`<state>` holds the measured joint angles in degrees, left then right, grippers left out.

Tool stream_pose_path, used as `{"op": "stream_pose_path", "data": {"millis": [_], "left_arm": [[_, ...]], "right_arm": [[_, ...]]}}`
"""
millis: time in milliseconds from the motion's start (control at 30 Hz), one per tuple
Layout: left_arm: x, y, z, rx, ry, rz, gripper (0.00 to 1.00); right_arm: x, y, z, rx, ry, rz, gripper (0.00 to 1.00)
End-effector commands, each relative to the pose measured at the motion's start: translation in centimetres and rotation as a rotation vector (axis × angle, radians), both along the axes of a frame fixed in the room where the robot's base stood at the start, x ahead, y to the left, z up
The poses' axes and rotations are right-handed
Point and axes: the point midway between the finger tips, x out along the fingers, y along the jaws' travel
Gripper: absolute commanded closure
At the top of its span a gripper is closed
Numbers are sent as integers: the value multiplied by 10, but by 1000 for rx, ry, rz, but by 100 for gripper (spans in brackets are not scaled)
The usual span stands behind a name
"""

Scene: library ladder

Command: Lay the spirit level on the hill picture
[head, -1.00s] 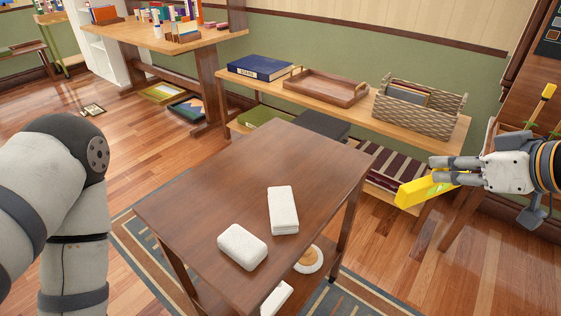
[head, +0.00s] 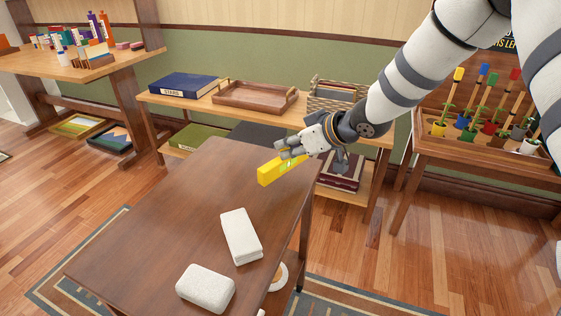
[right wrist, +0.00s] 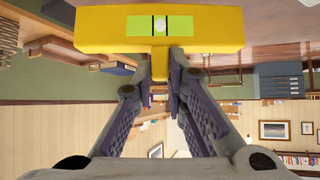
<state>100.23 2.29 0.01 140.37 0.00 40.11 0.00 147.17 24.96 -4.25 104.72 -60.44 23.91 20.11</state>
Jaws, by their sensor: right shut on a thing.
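The yellow spirit level (head: 269,174) has a green vial, which shows clearly in the right wrist view (right wrist: 205,27). My right gripper (head: 288,155) is shut on it and holds it over the far right part of the brown table (head: 165,220); I cannot tell how high it is above the top. Two framed pictures lie low beneath the left workbench: one in a yellow frame (head: 76,126) and one in a dark frame (head: 110,138) with green and blue shapes. Both are too small to tell which shows a hill. My left gripper is out of view.
Two pale blocks (head: 241,236) (head: 205,289) lie on the near part of the brown table. Behind it, a low shelf holds a blue book (head: 185,86), a wooden tray (head: 255,97) and a basket (head: 335,92). A plant stand (head: 480,140) is at right.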

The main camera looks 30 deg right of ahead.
Motion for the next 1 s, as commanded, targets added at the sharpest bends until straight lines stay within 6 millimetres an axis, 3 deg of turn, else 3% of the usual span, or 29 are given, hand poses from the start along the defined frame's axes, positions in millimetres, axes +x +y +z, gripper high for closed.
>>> {"op": "stream_pose_path", "data": {"millis": [33, 233, 400, 767, 800, 867, 1000], "left_arm": [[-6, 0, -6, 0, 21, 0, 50], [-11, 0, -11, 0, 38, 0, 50], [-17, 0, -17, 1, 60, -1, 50], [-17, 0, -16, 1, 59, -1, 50], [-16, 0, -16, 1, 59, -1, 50], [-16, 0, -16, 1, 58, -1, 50], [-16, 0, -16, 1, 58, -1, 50]], "right_arm": [[5, 1, -15, 0, 11, 1, 100], [19, 2, -25, -2, 2, 2, 100], [21, 2, -56, -1, 4, 2, 100], [21, 2, -58, 0, -3, 1, 100], [21, 2, -57, 0, -3, 1, 80], [21, 2, -57, 0, -3, 1, 67], [21, 2, -57, 0, -3, 1, 67]]}}
